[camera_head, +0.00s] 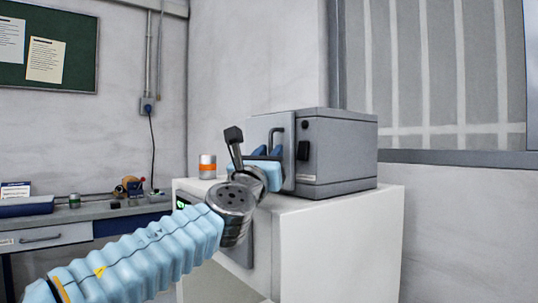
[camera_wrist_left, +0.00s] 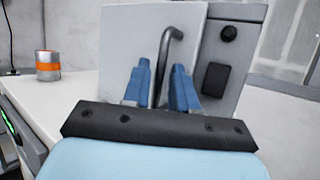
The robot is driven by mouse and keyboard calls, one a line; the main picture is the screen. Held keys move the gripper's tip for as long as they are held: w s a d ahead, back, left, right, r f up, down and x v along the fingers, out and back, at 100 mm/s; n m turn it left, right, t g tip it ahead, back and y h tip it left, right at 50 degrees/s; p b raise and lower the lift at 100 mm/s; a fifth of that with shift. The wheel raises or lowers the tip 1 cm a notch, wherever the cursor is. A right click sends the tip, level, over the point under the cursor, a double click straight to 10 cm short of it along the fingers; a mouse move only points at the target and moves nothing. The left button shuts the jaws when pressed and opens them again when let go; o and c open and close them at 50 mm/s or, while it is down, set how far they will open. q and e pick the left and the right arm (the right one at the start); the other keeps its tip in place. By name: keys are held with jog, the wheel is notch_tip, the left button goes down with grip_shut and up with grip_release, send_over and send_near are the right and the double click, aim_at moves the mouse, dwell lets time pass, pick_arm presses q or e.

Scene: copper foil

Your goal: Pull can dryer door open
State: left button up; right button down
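The can dryer (camera_head: 340,148) is a grey metal box on a white cabinet. Its light grey door (camera_head: 259,128) faces my left arm and carries a dark bar handle (camera_head: 277,132). In the left wrist view the handle (camera_wrist_left: 171,50) runs down between the two blue fingers of my left gripper (camera_wrist_left: 161,88). The fingers stand apart on either side of it, with gaps showing. The gripper (camera_head: 268,151) is at the door in the head view. I cannot tell whether the door is slightly ajar. The handle's lower end is hidden. My right gripper is out of view.
A round knob (camera_wrist_left: 229,33) and a black switch (camera_wrist_left: 215,79) sit right of the door. A silver can with an orange band (camera_head: 207,167) stands on the white cabinet (camera_head: 345,235), left of the dryer. A workbench (camera_head: 75,232) is at the left.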

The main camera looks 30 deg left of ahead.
pick_arm(q)
grip_shut()
dwell(1.2)
